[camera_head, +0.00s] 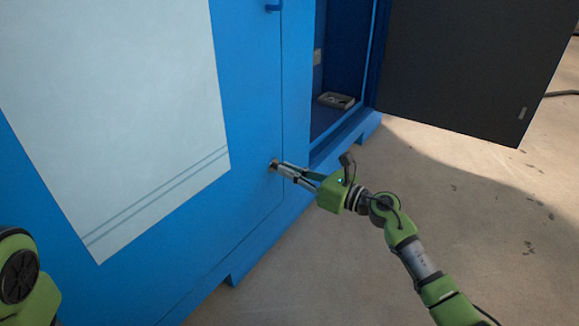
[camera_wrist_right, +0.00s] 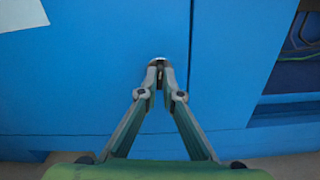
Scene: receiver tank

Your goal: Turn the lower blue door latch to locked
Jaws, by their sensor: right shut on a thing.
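The lower door latch (camera_head: 274,165) is a small round metallic fitting low on the blue door (camera_head: 248,120), just left of the door's vertical seam. My right gripper (camera_head: 279,167) reaches it from the right, its fingertips closed together on the latch. In the right wrist view the fingers (camera_wrist_right: 160,70) converge on the latch (camera_wrist_right: 159,60), whose top edge shows above the tips. The fingertips hide most of the latch, so its turned position cannot be told. Part of my left arm shows at the lower left in the head view; its gripper is out of frame.
Another blue handle (camera_head: 273,6) shows higher on the door. Right of the seam an open compartment (camera_head: 335,60) holds a small grey box (camera_head: 336,100). A dark door (camera_head: 460,70) stands swung open at the right. The concrete floor (camera_head: 470,200) is clear around my right arm.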

